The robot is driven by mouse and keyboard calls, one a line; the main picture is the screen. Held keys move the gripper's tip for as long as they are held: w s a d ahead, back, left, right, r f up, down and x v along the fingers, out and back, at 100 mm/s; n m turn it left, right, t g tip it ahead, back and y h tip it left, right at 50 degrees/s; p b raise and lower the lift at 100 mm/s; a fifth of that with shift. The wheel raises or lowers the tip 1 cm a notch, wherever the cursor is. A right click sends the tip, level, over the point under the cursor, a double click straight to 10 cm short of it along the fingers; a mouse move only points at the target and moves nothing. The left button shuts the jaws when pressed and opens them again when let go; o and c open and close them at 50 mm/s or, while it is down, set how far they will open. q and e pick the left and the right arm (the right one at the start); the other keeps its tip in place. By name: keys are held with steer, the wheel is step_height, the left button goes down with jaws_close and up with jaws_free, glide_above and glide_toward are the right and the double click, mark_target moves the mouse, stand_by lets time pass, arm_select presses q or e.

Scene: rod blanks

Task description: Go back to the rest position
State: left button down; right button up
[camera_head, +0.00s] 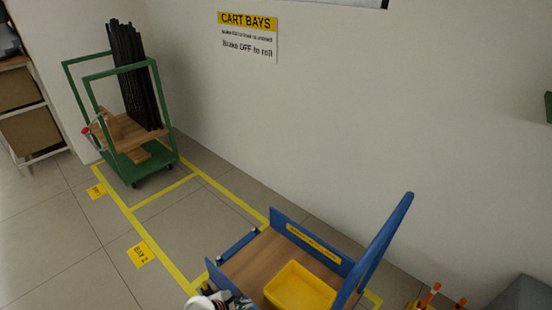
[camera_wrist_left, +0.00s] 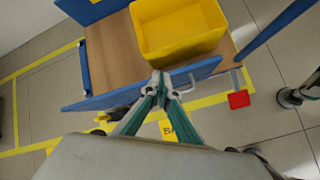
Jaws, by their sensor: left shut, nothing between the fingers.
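My left gripper (camera_head: 215,302) shows only in part at the bottom edge of the head view, in front of the blue cart. In the left wrist view the fingers of this gripper (camera_wrist_left: 159,82) are closed together and empty. They appear over the near blue edge of the cart (camera_wrist_left: 110,62), close to the yellow bin; I cannot tell whether they touch the edge. The blue cart (camera_head: 245,262) has a wooden deck with a yellow bin (camera_head: 302,288) on it, which also shows in the left wrist view (camera_wrist_left: 180,50). My right gripper is not in view.
A green cart (camera_head: 150,170) with upright black rods (camera_head: 133,75) stands at the back left. Yellow floor lines (camera_head: 150,240) mark the bays. A shelf (camera_head: 33,130) stands far left. A red tag (camera_wrist_left: 238,99) is beside the blue cart. The left floor is clear.

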arm_select(q)
steer(key=s+a+r+m+y, duration=0.2)
steer(key=s+a+r+m, duration=0.3)
steer(key=a+m, duration=0.3)
steer(key=s+a+r+m+y, duration=0.2)
steer(key=s+a+r+m, duration=0.3)
steer(key=m, duration=0.5)
steer(key=s+a+r+m+t+y, duration=0.1)
steer(key=s+a+r+m+y, duration=0.35)
steer(key=r, duration=0.75)
steer(key=s+a+r+m+y, duration=0.2)
steer(key=s+a+r+m, duration=0.5)
steer(key=r, duration=0.5)
steer(key=w+d+f+n+t+h, duration=0.2)
steer(key=d+f+h, duration=0.5)
steer(key=d+f, duration=0.7)
steer(key=shift+d+f+n+t+h, duration=0.35)
steer(key=shift+d+n+t, duration=0.3)
steer(key=shift+n+t, duration=0.3)
